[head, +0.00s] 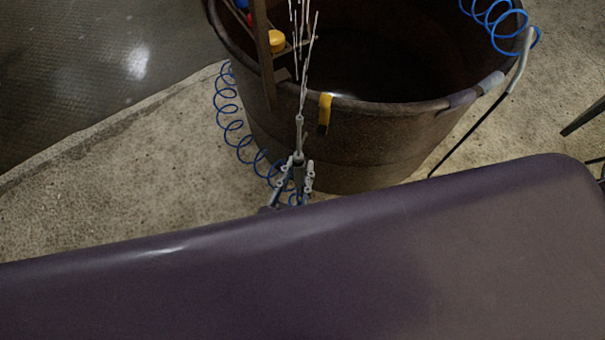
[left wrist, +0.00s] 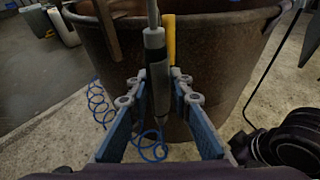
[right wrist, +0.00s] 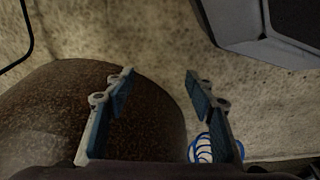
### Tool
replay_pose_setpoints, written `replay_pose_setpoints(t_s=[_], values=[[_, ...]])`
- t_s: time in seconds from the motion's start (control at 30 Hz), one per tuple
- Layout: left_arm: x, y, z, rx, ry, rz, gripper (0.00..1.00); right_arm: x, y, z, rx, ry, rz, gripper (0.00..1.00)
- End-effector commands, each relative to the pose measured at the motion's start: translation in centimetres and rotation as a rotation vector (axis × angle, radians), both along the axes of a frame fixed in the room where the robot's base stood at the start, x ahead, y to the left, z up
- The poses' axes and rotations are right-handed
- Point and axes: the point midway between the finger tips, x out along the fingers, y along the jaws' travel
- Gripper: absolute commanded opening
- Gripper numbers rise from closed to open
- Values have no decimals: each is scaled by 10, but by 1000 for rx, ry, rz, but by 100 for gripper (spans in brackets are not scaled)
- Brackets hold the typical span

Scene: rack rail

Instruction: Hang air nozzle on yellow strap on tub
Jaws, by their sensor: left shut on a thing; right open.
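The air nozzle (head: 299,130) is a slim grey and black tool, held roughly upright in front of the dark brown tub (head: 390,143). My left gripper (head: 298,174) is shut on it; it also shows between the fingers in the left wrist view (left wrist: 157,65). The yellow strap (head: 325,110) hangs over the tub's near rim, just right of the nozzle. In the left wrist view the strap (left wrist: 169,38) is partly hidden behind the nozzle. I cannot tell whether they touch. My right gripper (right wrist: 158,84) is open and empty, near the tub's outer wall.
A blue coiled hose (head: 232,120) hangs left of the tub and reaches down near my left gripper. A wooden upright (head: 263,55) stands at the tub's left rim, beside a yellow object (head: 277,41). Another blue coil (head: 500,18) and a grey pipe (head: 521,60) are at the right.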

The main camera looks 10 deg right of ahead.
Motion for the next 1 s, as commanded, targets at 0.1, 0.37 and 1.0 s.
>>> replay_pose_setpoints(t_s=[0.1,0.37,1.0], values=[[-3,-8,2,-6,11,-18,0,1,0,0,-1,-2,0,50],[7,-15,1,-5,14,-19,0,4,0,5,0,-5,-1,50],[50,-39,1,-5,12,-17,0,19,2,41,2,-28,-5,50]])
